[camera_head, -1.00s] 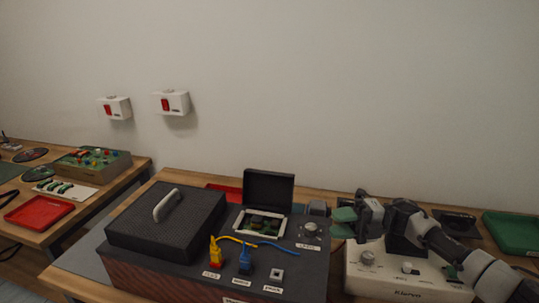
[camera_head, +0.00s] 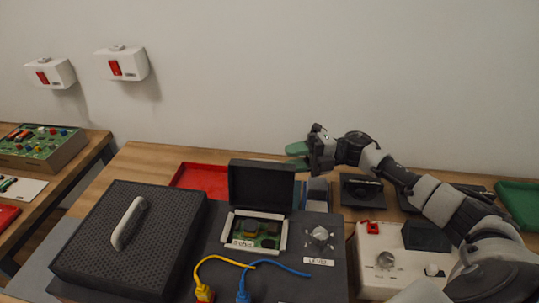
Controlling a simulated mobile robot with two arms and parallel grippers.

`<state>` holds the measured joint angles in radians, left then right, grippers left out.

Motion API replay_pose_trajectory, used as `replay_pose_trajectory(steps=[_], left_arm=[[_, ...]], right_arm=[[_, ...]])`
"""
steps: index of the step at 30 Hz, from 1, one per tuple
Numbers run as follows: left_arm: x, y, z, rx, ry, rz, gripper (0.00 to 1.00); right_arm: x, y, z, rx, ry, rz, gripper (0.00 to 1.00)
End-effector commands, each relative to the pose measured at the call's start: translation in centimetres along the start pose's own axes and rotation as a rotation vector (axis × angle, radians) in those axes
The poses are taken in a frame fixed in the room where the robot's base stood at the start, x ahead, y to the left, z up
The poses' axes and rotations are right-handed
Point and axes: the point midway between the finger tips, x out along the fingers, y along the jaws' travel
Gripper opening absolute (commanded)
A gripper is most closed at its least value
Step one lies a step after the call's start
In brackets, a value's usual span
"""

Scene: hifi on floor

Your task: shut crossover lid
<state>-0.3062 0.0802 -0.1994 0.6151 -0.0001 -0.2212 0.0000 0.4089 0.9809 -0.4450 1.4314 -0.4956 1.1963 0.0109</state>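The crossover lid (camera_head: 262,186) is a dark, box-like cover. It stands raised, roughly upright, at the back edge of a pale-framed opening (camera_head: 283,236) with a green circuit board (camera_head: 256,233) showing inside. The opening is in the top of the dark hi-fi unit (camera_head: 215,238). My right gripper (camera_head: 298,154), with green fingers, is in the air behind and above the lid's right top corner, apart from it as far as I can see. Its fingers point left; how far apart they are is unclear. My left gripper is not in view.
A grey knob (camera_head: 319,237) is right of the opening; yellow (camera_head: 205,292) and blue (camera_head: 243,290) plugs with cables are in front. A handled black cover (camera_head: 150,245) lies left. A white device (camera_head: 385,235) stands right, under my arm. A red tray (camera_head: 202,178) lies behind.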

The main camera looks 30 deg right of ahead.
Motion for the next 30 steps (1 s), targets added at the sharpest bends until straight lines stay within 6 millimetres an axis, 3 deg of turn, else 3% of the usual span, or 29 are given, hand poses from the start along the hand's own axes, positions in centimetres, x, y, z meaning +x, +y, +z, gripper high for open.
replay_pose_trajectory(steps=[3, 9, 21, 29, 30], left_arm=[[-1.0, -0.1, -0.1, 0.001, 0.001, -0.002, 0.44], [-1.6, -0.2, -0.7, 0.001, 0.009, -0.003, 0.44], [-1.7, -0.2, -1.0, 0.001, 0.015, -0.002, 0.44], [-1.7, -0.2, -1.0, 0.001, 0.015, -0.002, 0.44], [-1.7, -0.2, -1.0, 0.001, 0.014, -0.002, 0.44]], right_arm=[[2.4, 0.3, 0.0, -0.001, 0.002, 0.003, 0.38], [5.0, 0.2, 0.0, -0.002, 0.001, 0.001, 0.38], [5.8, 0.0, 0.0, -0.001, -0.001, -0.001, 0.38], [5.8, 0.0, 0.0, -0.001, -0.001, -0.001, 0.0], [5.8, 0.0, 0.0, -0.001, -0.001, -0.001, 0.0]])
